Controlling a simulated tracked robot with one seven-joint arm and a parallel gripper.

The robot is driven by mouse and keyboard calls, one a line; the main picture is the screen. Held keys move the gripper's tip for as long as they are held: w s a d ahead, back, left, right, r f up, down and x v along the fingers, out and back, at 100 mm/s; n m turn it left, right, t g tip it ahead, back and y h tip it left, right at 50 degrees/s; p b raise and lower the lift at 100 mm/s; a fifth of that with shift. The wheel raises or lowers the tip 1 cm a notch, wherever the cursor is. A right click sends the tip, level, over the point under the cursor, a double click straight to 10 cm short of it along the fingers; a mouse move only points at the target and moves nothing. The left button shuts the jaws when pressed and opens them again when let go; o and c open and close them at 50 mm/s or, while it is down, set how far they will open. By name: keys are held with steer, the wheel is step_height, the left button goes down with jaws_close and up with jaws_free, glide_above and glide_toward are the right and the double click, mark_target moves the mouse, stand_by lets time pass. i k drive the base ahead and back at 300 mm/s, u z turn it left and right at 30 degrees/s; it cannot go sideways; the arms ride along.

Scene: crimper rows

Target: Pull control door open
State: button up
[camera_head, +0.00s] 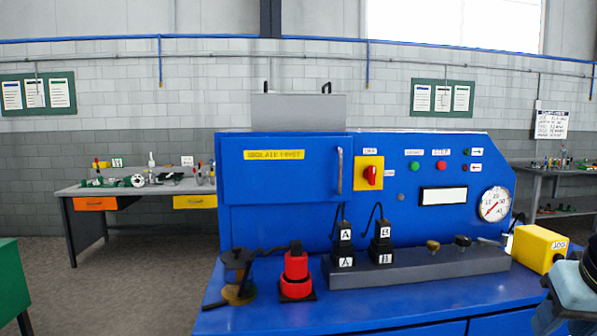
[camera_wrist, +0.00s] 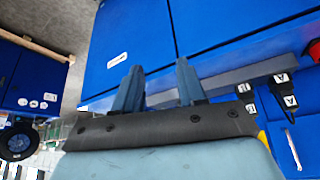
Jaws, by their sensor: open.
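The control door (camera_head: 270,180) is a blue panel on the left of the blue machine, with a yellow "ISOLATE FIRST" label and a vertical silver handle (camera_head: 340,170) at its right edge. It looks shut in the head view. My gripper (camera_wrist: 158,85) is open and empty in the wrist view, its two dark blue fingers apart before blue cabinet panels. In the head view only part of my arm shows at the lower right, well away from the handle.
A red rotary switch (camera_head: 371,176) on a yellow plate sits just right of the handle. Black blocks marked A and B (camera_head: 381,250), a red device (camera_head: 296,272), a dark vise-like tool (camera_head: 238,278) and a yellow box (camera_head: 540,247) stand on the bench. A gauge (camera_head: 494,204) is at right.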

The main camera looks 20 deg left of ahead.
mark_target(267, 170)
steer(key=z, duration=1.4)
steer(key=k, duration=1.7)
steer(key=u, duration=1.35)
steer(key=i, duration=1)
steer(key=u, duration=0.15)
